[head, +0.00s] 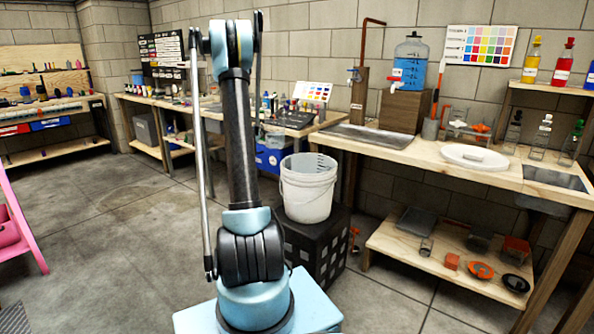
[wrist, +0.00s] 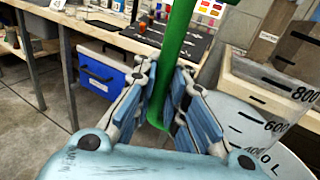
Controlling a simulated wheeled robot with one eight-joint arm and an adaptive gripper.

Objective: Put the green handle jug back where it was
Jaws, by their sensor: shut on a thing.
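The green handle (wrist: 183,45) runs down through the middle of the wrist view, between my gripper's fingers. My gripper (wrist: 167,90) is shut on this handle. The jug's clear body (wrist: 262,100) fills the right side of the wrist view, with black measuring marks such as 800 and 600; its full outline and contents are hard to make out. In the head view my raised arm hides the gripper, and I cannot make out the jug clearly there.
A white bucket (head: 308,192) stands on a black crate (head: 318,245) right of my arm. A blue bin (wrist: 105,70) sits beneath the bench.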

